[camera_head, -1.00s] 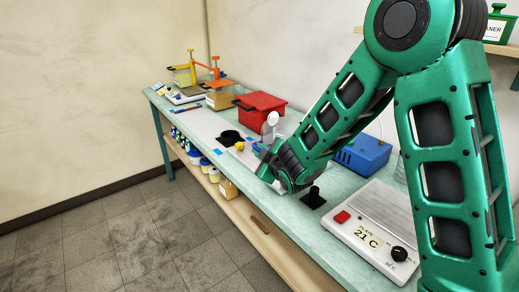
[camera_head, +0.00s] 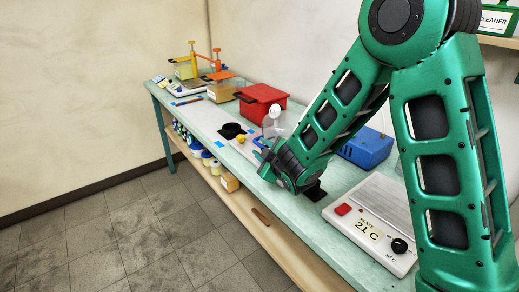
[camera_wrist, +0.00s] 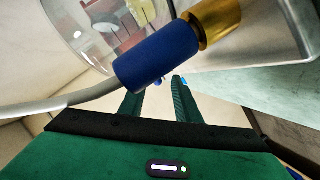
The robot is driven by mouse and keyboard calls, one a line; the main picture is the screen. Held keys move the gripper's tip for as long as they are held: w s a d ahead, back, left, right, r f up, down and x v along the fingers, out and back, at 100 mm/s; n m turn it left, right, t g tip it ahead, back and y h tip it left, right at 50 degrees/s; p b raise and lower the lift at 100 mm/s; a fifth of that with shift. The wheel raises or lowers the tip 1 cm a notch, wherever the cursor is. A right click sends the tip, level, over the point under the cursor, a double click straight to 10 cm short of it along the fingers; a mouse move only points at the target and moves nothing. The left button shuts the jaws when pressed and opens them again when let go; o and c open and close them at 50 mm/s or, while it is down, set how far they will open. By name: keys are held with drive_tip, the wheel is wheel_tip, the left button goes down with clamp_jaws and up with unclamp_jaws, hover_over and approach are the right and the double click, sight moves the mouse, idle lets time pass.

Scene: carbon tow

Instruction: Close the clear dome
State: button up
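The clear dome (camera_wrist: 75,25) shows at the upper left of the wrist view, see-through, with red and pale shapes visible through it. In the head view a small clear shape (camera_head: 281,127) beside a white round piece seems to be the dome; its tilt is hard to tell. A blue cylinder (camera_wrist: 155,58) with a brass fitting (camera_wrist: 216,22) and a grey hose (camera_wrist: 45,106) lies across the wrist view, in front of part of the dome. My gripper (camera_wrist: 160,88) has its two fingers apart, just below the blue cylinder. Its fingertips are partly hidden, and I see nothing held between them.
A red box (camera_head: 260,98) stands behind the dome area. A blue box (camera_head: 366,147) and a hot plate (camera_head: 373,215) reading 21 C stand to the right. The floor in front is clear.

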drive_tip(key=v, duration=0.9)
drive_tip(key=shift+s, duration=0.2)
drive_tip(key=shift+d, duration=0.1)
